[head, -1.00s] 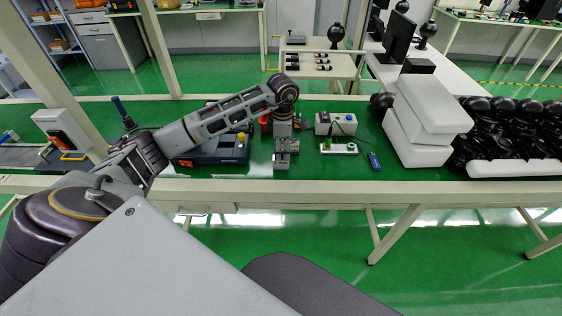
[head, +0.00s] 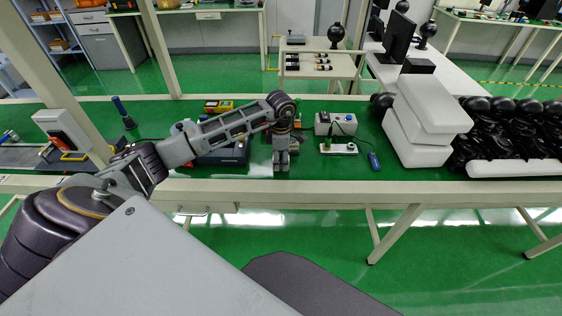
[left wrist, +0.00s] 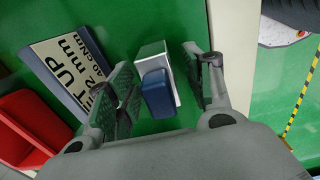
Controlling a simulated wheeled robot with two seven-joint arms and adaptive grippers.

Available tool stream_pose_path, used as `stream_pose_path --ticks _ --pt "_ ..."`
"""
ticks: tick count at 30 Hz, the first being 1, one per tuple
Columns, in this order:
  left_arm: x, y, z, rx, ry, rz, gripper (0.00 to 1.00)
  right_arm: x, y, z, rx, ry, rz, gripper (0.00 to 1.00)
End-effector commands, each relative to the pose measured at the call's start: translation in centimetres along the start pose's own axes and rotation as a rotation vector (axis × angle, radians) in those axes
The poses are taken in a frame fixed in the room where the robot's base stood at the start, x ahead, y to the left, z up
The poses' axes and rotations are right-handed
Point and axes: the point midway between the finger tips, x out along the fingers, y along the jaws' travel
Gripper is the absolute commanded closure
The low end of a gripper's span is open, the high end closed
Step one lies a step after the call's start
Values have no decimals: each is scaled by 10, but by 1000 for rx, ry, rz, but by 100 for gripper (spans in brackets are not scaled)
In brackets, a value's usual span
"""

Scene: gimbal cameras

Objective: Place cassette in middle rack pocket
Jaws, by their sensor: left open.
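My left gripper (head: 281,168) points down over the green bench, close to its front edge. In the left wrist view its two fingers (left wrist: 160,88) are spread apart. A small block, which I take for the cassette, lies between them, with a dark blue part (left wrist: 158,92) and a pale grey-white part (left wrist: 153,52). I cannot tell whether the fingers touch it. In the head view the gripper hides it. A slab with printed lettering (left wrist: 68,62) lies beside the left finger. I cannot make out a rack with pockets for certain. My right gripper is not in view.
A red bin-like object (left wrist: 28,125) lies beyond the slab. A grey box (head: 336,124), a small white board (head: 338,148) and a blue item (head: 374,161) stand right of the gripper. White blocks (head: 428,122) stand farther right. A dark blue case (head: 222,153) is left.

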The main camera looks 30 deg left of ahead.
Motion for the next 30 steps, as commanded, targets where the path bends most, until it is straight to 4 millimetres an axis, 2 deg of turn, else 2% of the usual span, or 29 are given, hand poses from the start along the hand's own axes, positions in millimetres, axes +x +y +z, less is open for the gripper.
stream_pose_path --ticks 4,16,25,30 --pt "0 0 0 0 0 0 50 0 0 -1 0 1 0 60" --pt "0 0 0 0 0 0 100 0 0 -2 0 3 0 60" --pt "-2 0 0 0 -1 1 100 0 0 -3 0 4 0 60" --pt "-11 0 0 0 -1 2 100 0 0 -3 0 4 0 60"
